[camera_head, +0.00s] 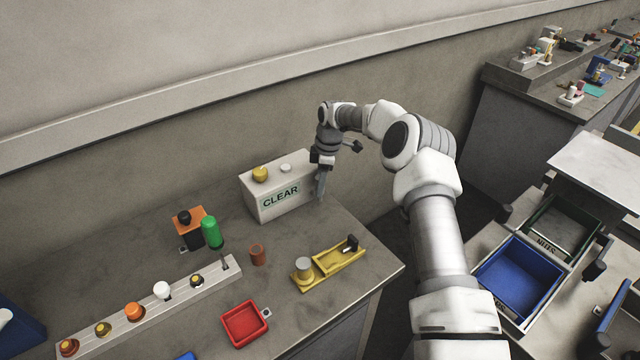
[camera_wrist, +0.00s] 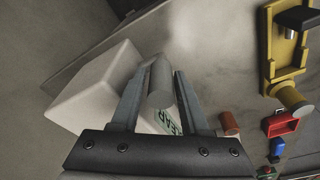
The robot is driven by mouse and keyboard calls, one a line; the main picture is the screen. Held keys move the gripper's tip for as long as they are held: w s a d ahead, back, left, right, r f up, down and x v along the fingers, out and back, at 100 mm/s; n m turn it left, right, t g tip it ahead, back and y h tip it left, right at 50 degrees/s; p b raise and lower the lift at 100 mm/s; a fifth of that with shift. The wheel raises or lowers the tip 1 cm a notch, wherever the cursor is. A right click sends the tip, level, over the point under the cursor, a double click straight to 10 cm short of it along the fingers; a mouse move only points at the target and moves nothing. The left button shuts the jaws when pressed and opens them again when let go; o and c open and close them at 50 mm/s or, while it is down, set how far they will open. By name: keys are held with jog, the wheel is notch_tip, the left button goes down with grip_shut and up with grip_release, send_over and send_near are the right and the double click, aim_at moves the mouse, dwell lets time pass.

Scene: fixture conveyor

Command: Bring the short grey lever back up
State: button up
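A short grey cylinder (camera_wrist: 160,82), which looks like the short grey lever, sticks out between my fingers in the wrist view. It stands at the end of a white box marked CLEAR (camera_head: 283,209), also in the wrist view (camera_wrist: 98,92). My gripper (camera_head: 321,198) points down at the box's right end in the head view. In the wrist view my gripper (camera_wrist: 163,72) has its fingers apart, one on each side of the lever, with a narrow gap on the right. My gripper hides the lever in the head view.
A yellow knob (camera_head: 260,174) and a white button (camera_head: 286,168) top the box. A yellow fixture (camera_head: 340,258), a brown cylinder (camera_head: 258,254), a red tray (camera_head: 244,324) and a pale control strip (camera_head: 150,304) lie in front. The wall stands close behind.

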notch_tip(320, 180, up, 17)
jog(key=d, duration=0.2)
jog(key=shift+d+b, duration=0.3)
jog(key=shift+b, duration=0.05)
jog(key=shift+r, duration=0.1)
jog(key=s+d+r+m+t+h, duration=0.25)
jog(key=s+r+m, duration=0.55)
jog(key=s+r, duration=1)
jog(key=s+d+f+m+t, duration=0.1)
jog(key=s+d+m, duration=0.1)
jog(key=s, duration=0.6)
jog(key=s+d+f+m+t, duration=0.1)
jog(key=s+m, duration=0.3)
jog(key=s, duration=0.4)
jog(key=s+d+f+m+t, duration=0.1)
jog(key=s+d+f+m, duration=0.2)
jog(key=s, duration=0.5)
jog(key=shift+s+d+f+m+y, duration=0.25)
jog(key=shift+s+m+y, duration=0.1)
jog(key=shift+m, duration=0.15)
